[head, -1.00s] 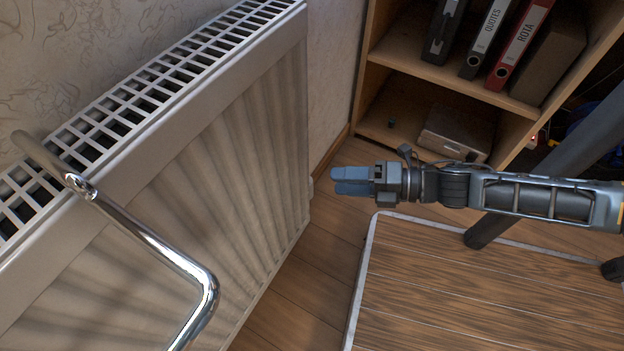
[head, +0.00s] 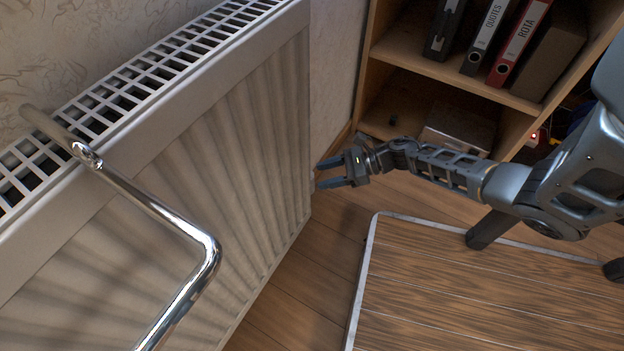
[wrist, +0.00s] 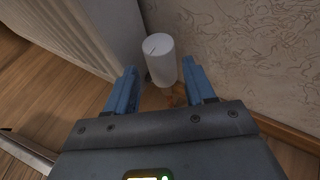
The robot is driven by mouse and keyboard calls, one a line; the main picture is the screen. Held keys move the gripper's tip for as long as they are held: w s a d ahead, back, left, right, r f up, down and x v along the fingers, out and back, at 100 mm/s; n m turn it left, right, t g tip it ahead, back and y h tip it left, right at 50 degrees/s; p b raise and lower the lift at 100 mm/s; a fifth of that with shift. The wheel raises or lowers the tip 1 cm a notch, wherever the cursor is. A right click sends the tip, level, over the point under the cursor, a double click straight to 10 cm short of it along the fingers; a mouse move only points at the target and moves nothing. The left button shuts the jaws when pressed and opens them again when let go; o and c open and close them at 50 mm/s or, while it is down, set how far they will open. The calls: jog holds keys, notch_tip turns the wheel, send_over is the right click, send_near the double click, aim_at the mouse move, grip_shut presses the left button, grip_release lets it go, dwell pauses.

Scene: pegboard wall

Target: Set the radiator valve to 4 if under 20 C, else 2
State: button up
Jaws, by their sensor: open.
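The radiator valve (wrist: 160,62) is a white cylindrical knob beside the radiator's end in the wrist view. It has a dark mark on its top; no number on it can be read. My gripper (wrist: 158,88) is open, with its two blue fingers on either side of the knob's lower part in that view. I cannot tell whether they touch it. In the head view my gripper (head: 329,174) is at the radiator's right end, and the valve is mostly hidden behind it. The white ribbed radiator (head: 215,150) stands along the wall. No temperature reading shows.
A chrome rail (head: 160,212) crosses the radiator's front at the left. A wooden shelf unit (head: 440,72) with binders stands behind my arm. A wood-patterned top with a pale edge (head: 470,300) lies at the lower right. Wood floor shows between it and the radiator.

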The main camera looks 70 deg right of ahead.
aim_at(313, 178)
jog(key=shift+b+x, duration=0.35)
jog(key=shift+x, duration=1.9)
jog(key=shift+r, duration=0.1)
jog(key=c, duration=0.8)
